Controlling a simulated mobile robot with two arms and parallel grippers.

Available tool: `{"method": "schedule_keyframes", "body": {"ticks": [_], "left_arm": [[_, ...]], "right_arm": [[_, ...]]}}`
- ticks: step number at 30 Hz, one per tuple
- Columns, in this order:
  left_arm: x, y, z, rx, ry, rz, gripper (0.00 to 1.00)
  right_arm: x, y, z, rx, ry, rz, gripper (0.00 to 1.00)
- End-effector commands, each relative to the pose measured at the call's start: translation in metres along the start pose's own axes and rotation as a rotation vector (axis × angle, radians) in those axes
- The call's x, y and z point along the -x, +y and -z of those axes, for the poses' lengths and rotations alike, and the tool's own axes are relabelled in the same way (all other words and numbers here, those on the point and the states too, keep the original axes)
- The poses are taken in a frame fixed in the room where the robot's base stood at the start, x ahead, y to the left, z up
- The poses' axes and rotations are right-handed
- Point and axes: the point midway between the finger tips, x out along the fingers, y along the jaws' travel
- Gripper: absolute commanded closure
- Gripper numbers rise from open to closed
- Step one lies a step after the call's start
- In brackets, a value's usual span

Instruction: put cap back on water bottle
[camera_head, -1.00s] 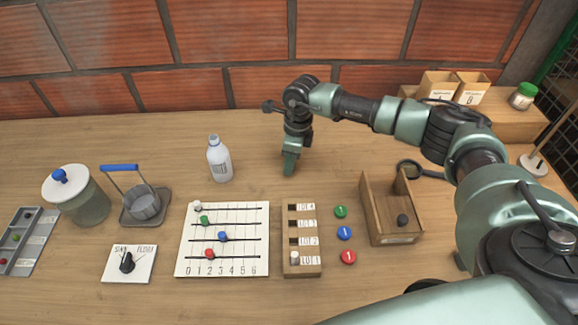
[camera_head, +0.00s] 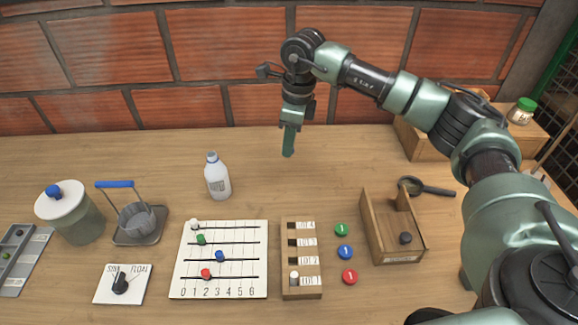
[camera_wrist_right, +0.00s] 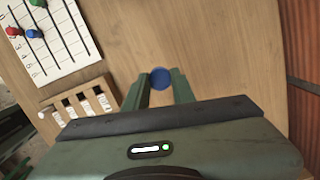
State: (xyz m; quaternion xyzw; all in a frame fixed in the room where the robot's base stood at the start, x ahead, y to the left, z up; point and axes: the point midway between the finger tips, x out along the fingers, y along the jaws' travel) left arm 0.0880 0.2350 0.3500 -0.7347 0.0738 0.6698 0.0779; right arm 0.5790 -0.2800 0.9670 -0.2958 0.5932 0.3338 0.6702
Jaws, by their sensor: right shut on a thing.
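The white water bottle (camera_head: 217,178) stands upright on the table, left of my right gripper. Its narrow top looks bluish, but it is too small to tell more. My right gripper (camera_head: 288,150) points down above the table behind the slotted block, apart from the bottle. In the right wrist view, a round blue cap (camera_wrist_right: 160,78) sits between the fingertips of my right gripper (camera_wrist_right: 159,84), which is shut on it. The cap is hidden in the head view. My left gripper is not in view.
A slider board (camera_head: 218,260) and slotted wooden block (camera_head: 301,258) lie in front of the bottle. A basket with a blue handle (camera_head: 139,223) and lidded jar (camera_head: 84,223) stand left. An open wooden box (camera_head: 389,243) stands right. Table between bottle and gripper is clear.

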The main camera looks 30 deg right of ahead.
Motion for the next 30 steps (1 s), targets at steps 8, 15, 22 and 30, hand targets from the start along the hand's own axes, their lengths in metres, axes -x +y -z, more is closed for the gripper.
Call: {"method": "schedule_keyframes", "body": {"ticks": [8, 15, 22, 30], "left_arm": [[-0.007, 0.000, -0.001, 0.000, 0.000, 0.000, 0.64], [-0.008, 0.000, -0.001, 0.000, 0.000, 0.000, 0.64], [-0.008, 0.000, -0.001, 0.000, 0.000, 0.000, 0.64], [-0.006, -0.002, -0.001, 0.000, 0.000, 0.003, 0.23]], "right_arm": [[0.053, 0.000, -0.007, -0.001, -0.001, 0.002, 1.00], [0.067, 0.000, -0.008, 0.000, 0.000, -0.001, 1.00], [0.067, 0.000, -0.008, 0.000, 0.000, -0.001, 1.00], [0.067, 0.000, -0.009, 0.001, 0.000, -0.001, 1.00]]}}
